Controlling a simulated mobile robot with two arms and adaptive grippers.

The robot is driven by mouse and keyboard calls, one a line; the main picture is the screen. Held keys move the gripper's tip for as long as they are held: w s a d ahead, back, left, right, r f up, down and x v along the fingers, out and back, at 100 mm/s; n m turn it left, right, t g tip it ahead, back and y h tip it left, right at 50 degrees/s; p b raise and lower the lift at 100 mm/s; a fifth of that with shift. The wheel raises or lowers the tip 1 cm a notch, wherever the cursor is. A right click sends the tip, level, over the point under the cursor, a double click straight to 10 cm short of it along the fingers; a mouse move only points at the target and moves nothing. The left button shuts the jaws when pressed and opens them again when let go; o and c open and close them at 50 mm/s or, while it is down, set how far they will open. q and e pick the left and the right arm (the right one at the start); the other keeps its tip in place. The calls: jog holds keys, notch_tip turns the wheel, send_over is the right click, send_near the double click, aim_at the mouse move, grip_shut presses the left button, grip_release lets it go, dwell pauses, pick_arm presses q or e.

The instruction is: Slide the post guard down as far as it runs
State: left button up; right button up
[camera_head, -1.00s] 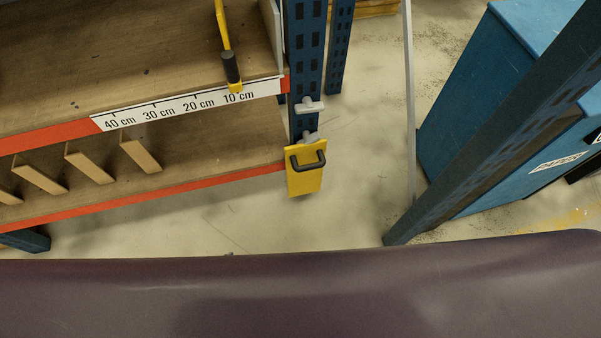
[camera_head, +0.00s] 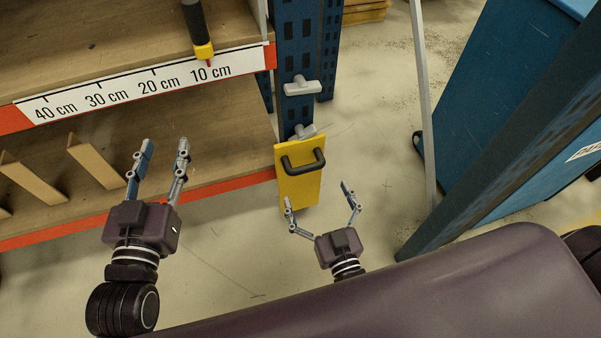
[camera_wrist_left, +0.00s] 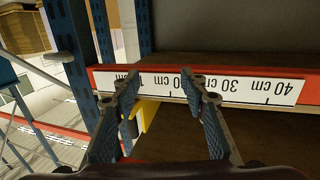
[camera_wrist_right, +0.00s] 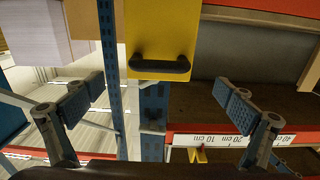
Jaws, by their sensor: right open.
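The post guard is a yellow plate (camera_head: 299,186) with a black handle (camera_head: 303,163), on the front of the blue post (camera_head: 294,40). Its top edge is just below a grey T-shaped pin (camera_head: 304,132). My right gripper (camera_head: 318,195) is open and empty, in front of the guard's lower part in the head view. In the right wrist view the guard (camera_wrist_right: 165,30) and its handle (camera_wrist_right: 160,66) show between the widely spread fingers, apart from them. My left gripper (camera_head: 165,147) is open and empty in front of the lower shelf, left of the guard.
A second grey T-pin (camera_head: 300,86) sits higher on the post. A shelf edge carries a centimetre scale (camera_head: 150,82), with a yellow-tipped black handle (camera_head: 199,28) above it. Wooden dividers (camera_head: 95,162) stand on the lower shelf. A blue cabinet (camera_head: 510,110) is at right. Floor below the guard looks clear.

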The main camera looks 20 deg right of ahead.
aim_at(308, 170)
jog(key=w+b, duration=0.1)
jog(key=w, duration=0.5)
jog(key=shift+w+b, duration=0.3)
jog(key=shift+w, duration=0.1)
pick_arm(q)
notch_tip(308, 170, up, 10)
jog(key=s+t+h, duration=0.1)
jog(key=t+h, duration=0.1)
jog(key=t, duration=0.2)
jog(key=shift+s+d+t, duration=0.3)
jog(key=shift+d+t, duration=0.1)
jog(key=shift+d, duration=0.05)
pick_arm(e)
jog(key=shift+w+a, duration=0.1)
jog(key=shift+w, duration=0.35)
jog(key=shift+c, duration=0.4)
